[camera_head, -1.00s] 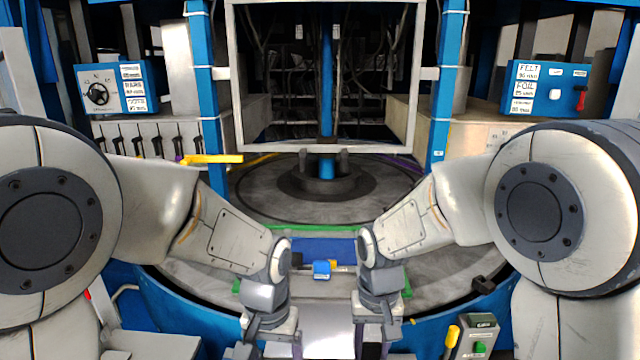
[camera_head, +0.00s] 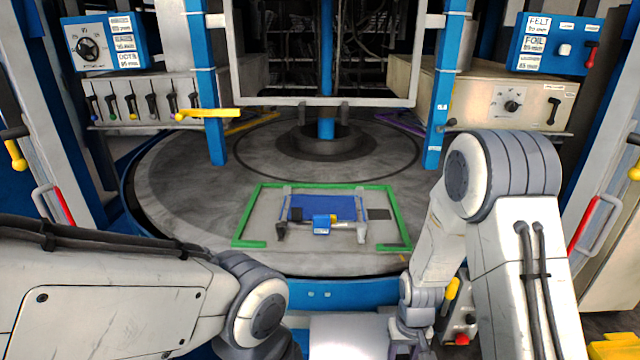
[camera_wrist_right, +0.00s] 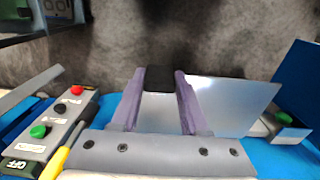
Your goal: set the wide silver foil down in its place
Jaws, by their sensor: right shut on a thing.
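The wide silver foil (camera_wrist_right: 235,105) is a smooth pale sheet in the right wrist view. My right gripper (camera_wrist_right: 160,90), with two purple fingers, is shut on it, and the sheet sticks out to the right of the fingers. A dark block shows between the fingertips. In the head view, my right wrist (camera_head: 415,315) hangs low at the bottom right of centre, its fingertips hidden. A bright pale surface beside it may be the foil; I cannot tell. My left arm enters from the left, and its gripper is out of view.
A green three-sided frame (camera_head: 247,215) lies on the grey turntable (camera_head: 190,190), around a blue sheet (camera_head: 345,205) and a small blue box (camera_head: 321,225) between clamps. A button box (camera_head: 460,325) and yellow handle (camera_head: 452,289) stand near my right wrist. The turntable's left is clear.

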